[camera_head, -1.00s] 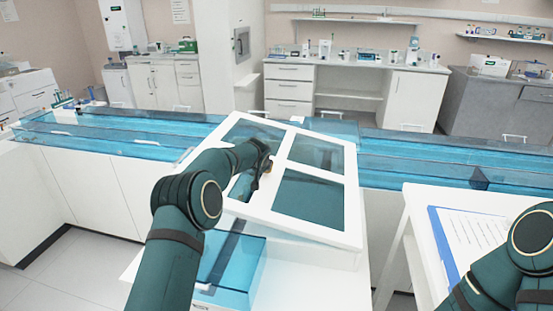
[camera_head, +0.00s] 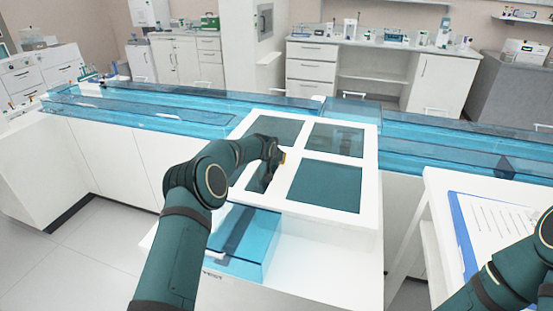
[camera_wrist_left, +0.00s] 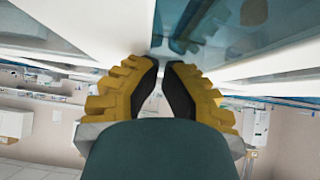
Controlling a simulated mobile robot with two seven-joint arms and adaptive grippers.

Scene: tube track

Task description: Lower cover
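The cover (camera_head: 335,157) is a white frame with four dark see-through panes. It lies nearly level over the white unit in the middle of the head view. My left gripper (camera_head: 278,162) is over the cover's middle, near its left panes, and my forearm hides most of it. In the left wrist view the yellow-backed black fingers (camera_wrist_left: 161,66) have their tips close together, with nothing visible between them. White frame and a glossy blue pane lie just past the tips; contact cannot be made out. My right gripper is out of view; only part of that arm shows at lower right.
A blue transparent box (camera_head: 240,240) sits in front of the cover at left. Blue transparent tube tracks (camera_head: 150,110) run along the counter on both sides. A white side table (camera_head: 440,215) with a clipboard (camera_head: 490,225) stands at right.

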